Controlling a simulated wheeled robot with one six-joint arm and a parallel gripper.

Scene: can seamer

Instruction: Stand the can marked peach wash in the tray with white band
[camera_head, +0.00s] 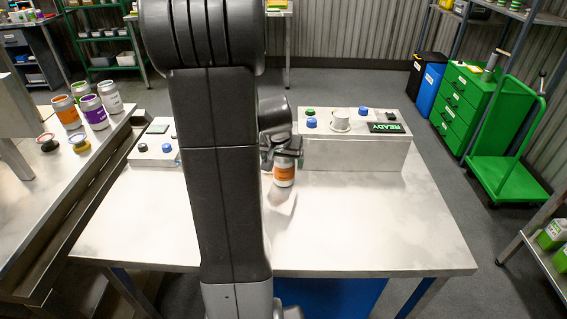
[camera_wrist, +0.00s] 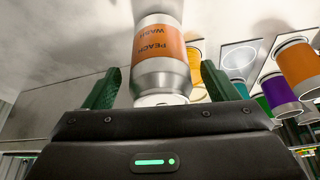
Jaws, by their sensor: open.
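The can marked peach wash (camera_wrist: 158,48) has an orange band between silver ends and shows large in the wrist view, its lettering upside down. In the head view the can (camera_head: 285,172) is upright at the front of the grey control box. My gripper (camera_wrist: 162,84) is open, with one green finger on each side of the can and gaps visible between. In the head view my gripper (camera_head: 285,150) is at the can's upper end and hides its top. I cannot make out a tray with a white band in either view.
The control box (camera_head: 352,152) with a READY display stands just behind the can. Several banded cans, including a purple one (camera_head: 93,112), stand on the left bench. A smaller button box (camera_head: 153,150) is at the table's left. The table's right front (camera_head: 390,225) is clear.

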